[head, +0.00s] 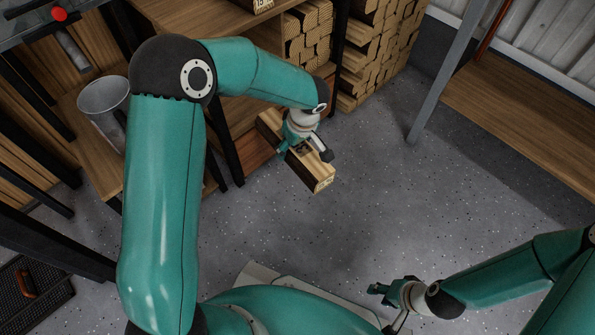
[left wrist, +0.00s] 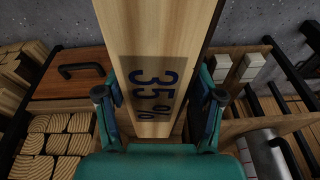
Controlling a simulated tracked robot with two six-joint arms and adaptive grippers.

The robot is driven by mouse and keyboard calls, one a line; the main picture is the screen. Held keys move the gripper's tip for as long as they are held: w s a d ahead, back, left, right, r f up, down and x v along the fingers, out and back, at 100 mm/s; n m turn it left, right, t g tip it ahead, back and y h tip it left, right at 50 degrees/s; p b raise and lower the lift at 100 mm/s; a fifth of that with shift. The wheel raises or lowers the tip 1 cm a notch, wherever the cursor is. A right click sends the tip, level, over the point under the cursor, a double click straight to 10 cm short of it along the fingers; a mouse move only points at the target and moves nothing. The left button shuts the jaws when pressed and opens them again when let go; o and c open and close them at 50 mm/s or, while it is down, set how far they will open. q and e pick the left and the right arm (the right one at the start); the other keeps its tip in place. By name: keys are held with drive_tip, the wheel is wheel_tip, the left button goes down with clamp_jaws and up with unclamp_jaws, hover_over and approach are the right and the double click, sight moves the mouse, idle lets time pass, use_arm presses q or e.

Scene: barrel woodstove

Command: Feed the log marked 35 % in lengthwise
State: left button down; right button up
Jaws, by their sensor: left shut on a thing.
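The log marked 35 % (head: 314,173) is a squared pale wooden billet with dark sides. My left gripper (head: 303,151) is shut around its middle and holds it above the grey floor, beside the wooden shelving. In the left wrist view the log (left wrist: 155,45) runs up between the two fingers of the left gripper (left wrist: 160,108), with the blue "35%" facing the camera. My right gripper (head: 392,291) is at the lower right of the head view, with no log at it; its finger gap is too small to judge. The stove's opening is not identifiable in either view.
Stacked logs (head: 376,50) fill a rack behind the held log. Another marked log (head: 262,5) lies on the shelf top. A wooden bench (head: 520,110) with a grey post is at right. The floor (head: 400,200) between is clear.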

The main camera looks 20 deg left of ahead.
use_arm(q)
wheel_tip(320, 180, down, 4)
drive_tip(key=shift+r+n+b, duration=0.1)
drive_tip(key=shift+n+b, duration=0.6)
drive_tip(key=shift+b, duration=0.15)
use_arm(e)
wheel_tip(320, 180, down, 3)
drive_tip(key=shift+r, duration=0.1)
use_arm(q)
drive_tip(key=shift+a, duration=0.1)
drive_tip(key=shift+w+a, duration=0.3)
drive_tip(key=shift+a, duration=0.2)
drive_tip(key=w+a+p, duration=0.1)
drive_tip(key=w+a, duration=0.1)
drive_tip(key=a, duration=0.4)
drive_tip(key=w+a+p, duration=0.1)
drive_tip(key=w+a, duration=0.2)
drive_tip(key=a, duration=0.3)
drive_tip(key=w+a+p, duration=0.1)
drive_tip(key=w+a, duration=0.2)
drive_tip(key=a, duration=0.4)
drive_tip(key=shift+a, duration=0.1)
use_arm(e)
wheel_tip(320, 180, up, 3)
drive_tip(key=shift+w+r, duration=0.1)
drive_tip(key=shift+w, duration=0.05)
use_arm(q)
drive_tip(key=shift+f, duration=0.55)
use_arm(e)
drive_tip(key=shift+f, duration=0.45)
